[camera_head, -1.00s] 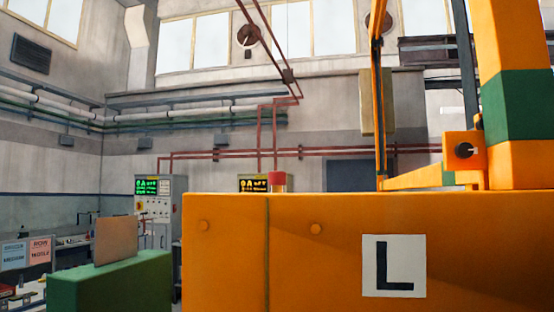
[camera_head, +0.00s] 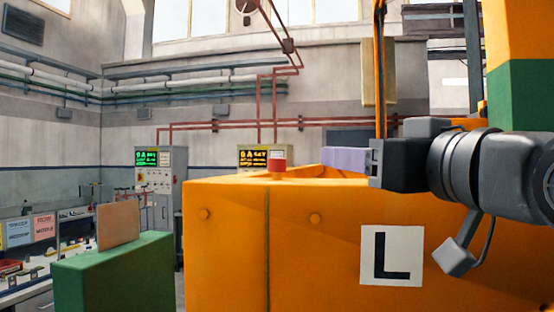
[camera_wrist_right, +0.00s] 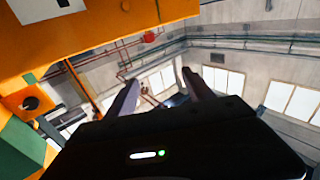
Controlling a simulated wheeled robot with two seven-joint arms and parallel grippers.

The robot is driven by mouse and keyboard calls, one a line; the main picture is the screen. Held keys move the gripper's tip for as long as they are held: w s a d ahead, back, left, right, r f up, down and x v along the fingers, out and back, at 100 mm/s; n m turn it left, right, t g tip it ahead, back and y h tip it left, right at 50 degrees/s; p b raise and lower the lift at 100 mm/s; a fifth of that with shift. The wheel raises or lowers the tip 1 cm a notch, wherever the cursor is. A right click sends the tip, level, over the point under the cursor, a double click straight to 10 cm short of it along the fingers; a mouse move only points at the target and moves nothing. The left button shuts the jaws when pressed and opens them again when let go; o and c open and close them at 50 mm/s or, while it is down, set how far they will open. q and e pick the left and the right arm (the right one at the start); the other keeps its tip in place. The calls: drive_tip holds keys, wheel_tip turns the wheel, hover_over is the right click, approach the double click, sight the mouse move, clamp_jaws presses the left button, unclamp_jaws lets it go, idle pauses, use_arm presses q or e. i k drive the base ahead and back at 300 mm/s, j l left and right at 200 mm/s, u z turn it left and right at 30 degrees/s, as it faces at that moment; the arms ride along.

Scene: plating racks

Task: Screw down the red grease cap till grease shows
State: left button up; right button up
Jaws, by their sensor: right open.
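The red grease cap (camera_head: 277,165) stands on the top of the orange machine housing (camera_head: 290,240), near its far edge. A red shape at the housing's edge in the right wrist view (camera_wrist_right: 149,37) looks like the same cap. My right gripper (camera_head: 324,159) comes in from the right over the housing, its pale lavender fingers pointing left toward the cap, with a gap between. In the right wrist view its two fingers (camera_wrist_right: 160,76) are spread and nothing is between them. No grease can be made out. My left gripper is not in view.
An orange and green post (camera_head: 520,95) rises at the right behind my right arm. A green block with a tan board (camera_head: 118,225) stands at the left. Control cabinets with lit screens (camera_head: 160,175) stand behind. The air above the housing left of my gripper looks clear.

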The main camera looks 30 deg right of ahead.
sight(279, 164)
drive_tip(key=i+l, duration=0.1)
drive_tip(key=i, duration=0.85)
